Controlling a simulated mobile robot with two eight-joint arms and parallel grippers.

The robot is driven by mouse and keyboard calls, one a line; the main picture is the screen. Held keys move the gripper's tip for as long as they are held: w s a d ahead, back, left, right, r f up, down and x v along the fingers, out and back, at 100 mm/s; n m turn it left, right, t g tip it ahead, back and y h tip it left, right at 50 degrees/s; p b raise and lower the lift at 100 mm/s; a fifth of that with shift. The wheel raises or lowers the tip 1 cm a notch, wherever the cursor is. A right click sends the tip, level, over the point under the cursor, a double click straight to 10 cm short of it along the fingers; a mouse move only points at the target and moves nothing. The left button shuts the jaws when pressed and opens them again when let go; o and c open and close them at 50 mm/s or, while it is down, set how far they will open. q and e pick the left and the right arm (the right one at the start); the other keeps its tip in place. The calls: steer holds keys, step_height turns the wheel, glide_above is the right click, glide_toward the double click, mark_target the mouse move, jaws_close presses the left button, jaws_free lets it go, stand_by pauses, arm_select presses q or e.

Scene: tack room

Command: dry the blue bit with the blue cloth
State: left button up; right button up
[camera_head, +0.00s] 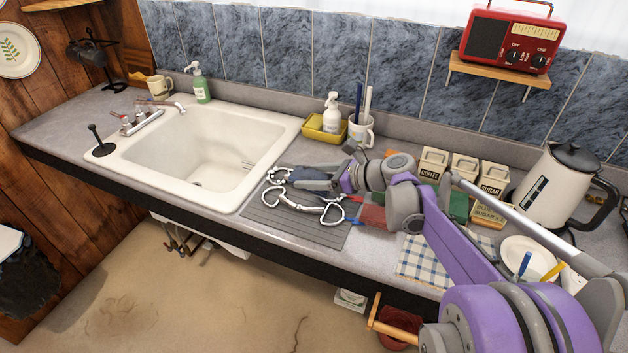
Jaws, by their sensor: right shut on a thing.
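My right gripper (283,181) reaches in from the right, low over the grey ribbed mat (280,228) beside the sink. It is shut on a dark blue piece, which looks like the blue cloth (306,173), mostly hidden between the fingers. Metal bits with ring ends lie on the mat just below the gripper; the blue bit (351,220) shows a blue end at the right, and a red end (355,198) shows near it. Whether the cloth touches a bit, I cannot tell. My left gripper is out of view.
A red cloth (373,216) lies right of the mat, a green piece (459,206) behind my arm. The sink (190,150) is at left. Soap bottle (331,114), mug (361,131), canisters (464,167), kettle (560,188) and plate (528,254) line the counter.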

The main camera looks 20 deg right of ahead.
stand_by(0.3)
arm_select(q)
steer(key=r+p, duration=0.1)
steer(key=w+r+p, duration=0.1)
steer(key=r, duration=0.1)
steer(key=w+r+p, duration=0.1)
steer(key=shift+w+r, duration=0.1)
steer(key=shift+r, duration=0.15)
arm_select(e)
steer(key=s+a+r, duration=0.4)
steer(key=a+r, duration=0.1)
steer(key=r, duration=0.1)
steer(key=shift+s, duration=0.4)
steer(key=shift+s, duration=0.1)
